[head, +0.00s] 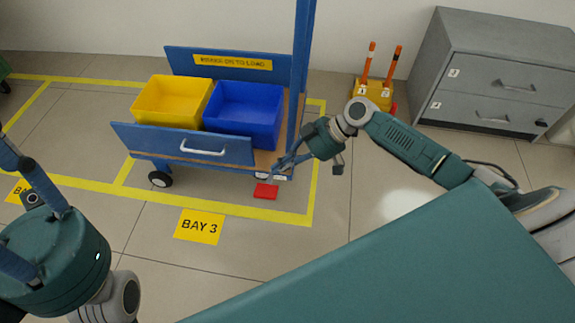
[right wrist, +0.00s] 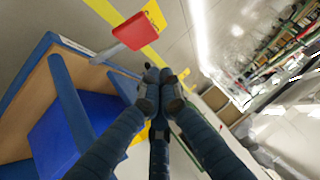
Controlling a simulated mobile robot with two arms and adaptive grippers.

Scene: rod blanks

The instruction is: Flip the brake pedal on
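The red brake pedal (head: 266,191) sticks out low at the right end of the blue cart (head: 180,143), just above the floor. In the right wrist view the red pedal (right wrist: 133,30) sits on a grey lever, beyond my fingertips. My right gripper (head: 279,169) is at the cart's right corner, just above and right of the pedal. Its fingers come together at the tips (right wrist: 165,76), with nothing visible between them; a gap to the pedal shows. My left gripper (head: 22,205) is at the left edge, fingers spread, tips partly cut off.
The cart carries a yellow bin (head: 172,101) and a blue bin (head: 243,112); a blue post rises at its right end. A yellow stand with orange posts (head: 372,94) and a grey drawer cabinet (head: 497,75) stand behind. The floor by the BAY 3 sign (head: 199,226) is clear.

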